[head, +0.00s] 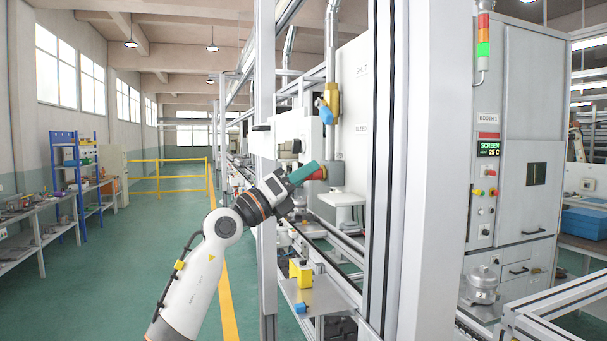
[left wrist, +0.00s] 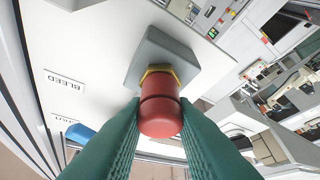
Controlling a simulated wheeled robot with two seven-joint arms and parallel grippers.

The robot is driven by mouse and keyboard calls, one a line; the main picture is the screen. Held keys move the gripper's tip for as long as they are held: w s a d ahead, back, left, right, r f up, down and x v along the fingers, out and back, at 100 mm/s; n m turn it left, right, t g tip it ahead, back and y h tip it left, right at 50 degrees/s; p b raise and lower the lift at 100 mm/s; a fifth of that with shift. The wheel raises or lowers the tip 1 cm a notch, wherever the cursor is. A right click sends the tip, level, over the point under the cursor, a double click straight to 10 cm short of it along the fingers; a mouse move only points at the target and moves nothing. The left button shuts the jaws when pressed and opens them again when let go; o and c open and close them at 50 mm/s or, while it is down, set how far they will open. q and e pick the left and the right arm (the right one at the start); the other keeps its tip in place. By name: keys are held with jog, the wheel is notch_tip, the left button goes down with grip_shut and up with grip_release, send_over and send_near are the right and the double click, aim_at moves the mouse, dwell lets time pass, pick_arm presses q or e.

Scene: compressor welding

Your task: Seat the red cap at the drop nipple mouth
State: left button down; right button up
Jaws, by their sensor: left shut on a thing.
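The red cap (left wrist: 161,117) is between the green fingers of my left gripper (left wrist: 160,125) in the left wrist view. The gripper is shut on it. Just beyond the cap, in line with it, is a brass hex collar (left wrist: 158,71) on a grey block (left wrist: 165,50), the drop nipple's place on the white panel. The cap appears to meet the collar; how deep it sits cannot be told. In the head view the left gripper (head: 304,173) reaches right, with a little of the red cap (head: 320,173) showing beside the grey block (head: 335,173). My right gripper is not in view.
A yellow valve (head: 333,100) with a blue handle (head: 324,111) is on the pipe above. A white bracket (head: 342,198) juts out below the block. A grey upright post (head: 265,130) stands close to the left arm. A yellow block (head: 300,272) sits on a lower shelf.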

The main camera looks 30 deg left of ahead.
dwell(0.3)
pick_arm(q)
jog(key=c, duration=1.1)
grip_release()
jog(key=shift+c, duration=0.2)
jog(key=b+v, duration=0.6)
jog(key=v, duration=0.6)
